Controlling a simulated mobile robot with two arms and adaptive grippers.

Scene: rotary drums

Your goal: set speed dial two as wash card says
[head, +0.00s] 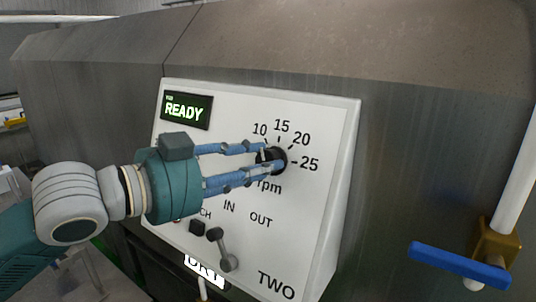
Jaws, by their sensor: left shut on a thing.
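The speed dial (278,154) is a black knob on the white control panel marked TWO (325,150). Its scale shows 10, 15, 20 and 25 with rpm below. My left gripper (266,159) comes in from the left and is shut on the dial, with one blue finger above and one below. The fingers hide part of the knob, and I cannot tell which number its pointer faces. A green READY display (186,110) is lit at the panel's upper left. No wash card is readable here. My right gripper is not in view.
Below the dial, a grey lever (223,250) sits under the IN and OUT labels. A dark button (197,228) is beside it. A partly hidden DRY label (204,271) shows below the panel. At right is a blue-handled valve (458,266) on a white pipe.

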